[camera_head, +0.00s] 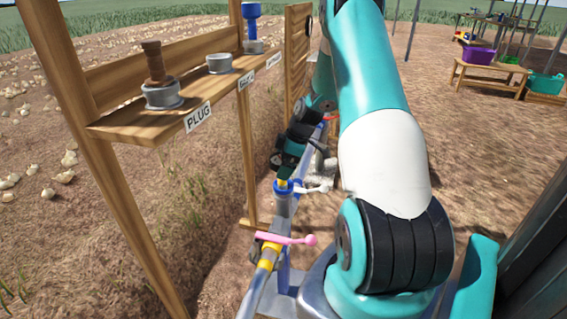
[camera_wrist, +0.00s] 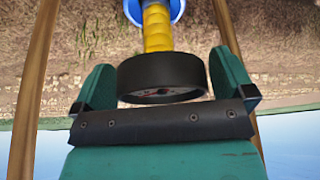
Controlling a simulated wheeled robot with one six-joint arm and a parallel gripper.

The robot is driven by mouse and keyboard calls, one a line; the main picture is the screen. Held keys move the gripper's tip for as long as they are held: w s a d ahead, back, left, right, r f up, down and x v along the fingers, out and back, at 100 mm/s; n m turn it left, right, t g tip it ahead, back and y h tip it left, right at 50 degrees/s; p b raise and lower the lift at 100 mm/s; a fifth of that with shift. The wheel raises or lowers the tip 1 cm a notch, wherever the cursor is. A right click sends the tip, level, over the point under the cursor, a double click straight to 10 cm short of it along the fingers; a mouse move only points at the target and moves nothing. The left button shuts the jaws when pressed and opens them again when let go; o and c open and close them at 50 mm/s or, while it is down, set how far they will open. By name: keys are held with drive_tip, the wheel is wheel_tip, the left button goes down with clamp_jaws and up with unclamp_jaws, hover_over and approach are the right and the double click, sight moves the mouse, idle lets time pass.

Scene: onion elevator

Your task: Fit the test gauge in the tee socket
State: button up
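The test gauge (camera_wrist: 162,77) is a black round body with a dial face and a yellow ribbed stem. My gripper (camera_wrist: 163,85) has one green finger on each side of the black body, both seeming to touch it. The stem runs up to the blue rim of the tee socket (camera_wrist: 177,8) in the wrist view, where its end is hidden inside or behind the rim. In the head view my gripper (camera_head: 288,165) is just above the blue-collared tee socket (camera_head: 290,187), with a bit of yellow between them. How deep the stem sits cannot be told.
A wooden shelf (camera_head: 150,122) on the left holds a brown plug (camera_head: 154,65) in a metal cup, an empty metal cup (camera_head: 220,63) and a blue fitting (camera_head: 251,20). A pink-handled valve (camera_head: 287,239) is on the pipe in front. Benches with bins stand far right.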

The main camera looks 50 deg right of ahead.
drive_tip(key=p+v, duration=0.1)
drive_tip(key=v, duration=1.1)
drive_tip(key=shift+r, duration=0.3)
drive_tip(key=w+a+r+m+g+h, duration=0.1)
drive_tip(key=a+m, duration=0.1)
drive_tip(key=a, duration=0.6)
drive_tip(key=w+a+r+m, duration=0.1)
drive_tip(key=a, duration=0.8)
drive_tip(key=s+a+r+m, duration=0.1)
drive_tip(key=s+a+r, duration=0.1)
drive_tip(key=s+a, duration=0.35)
drive_tip(key=s+a+r, duration=0.1)
drive_tip(key=s+a, duration=0.1)
drive_tip(key=a, duration=0.7)
drive_tip(key=s+a+r+m, duration=0.1)
drive_tip(key=s+a+r, duration=0.1)
drive_tip(key=s+a, duration=0.35)
drive_tip(key=s+a+r+n+g+y, duration=0.2)
drive_tip(key=s+a+r+n, duration=0.3)
drive_tip(key=a, duration=0.3)
wheel_tip(320, 180, up, 12)
drive_tip(key=m+p, duration=0.1)
drive_tip(key=p, duration=1.1)
drive_tip(key=shift+s+d+p, duration=0.2)
drive_tip(key=shift+s+p, duration=0.1)
drive_tip(key=shift+s, duration=0.15)
